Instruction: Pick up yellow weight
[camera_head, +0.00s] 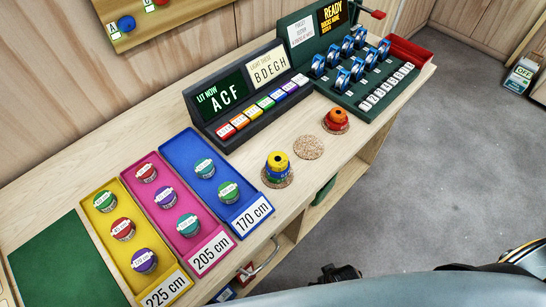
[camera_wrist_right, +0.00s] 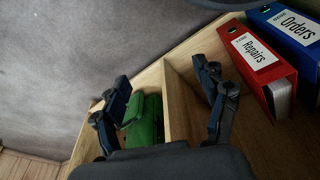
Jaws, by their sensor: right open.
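The yellow weight (camera_head: 278,160) is a small disc on top of a blue weight (camera_head: 277,174), stacked on a round cork pad (camera_head: 286,182) near the table's front edge. No gripper touches it. My right gripper (camera_wrist_right: 161,78) is open and empty in the right wrist view. Its fingers are spread in front of the shelf under the table, away from the yellow weight, which that view does not show. A dark part at the bottom of the head view seems to be mine. My left gripper is not in view.
An empty cork pad (camera_head: 309,147) and a red-orange stack (camera_head: 336,120) lie to the right. Blue (camera_head: 240,211), pink (camera_head: 187,229) and yellow (camera_head: 100,221) trays with weights lie left. A dark letter console (camera_head: 225,142) stands behind. Below are red (camera_wrist_right: 262,62) and blue binders (camera_wrist_right: 300,45).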

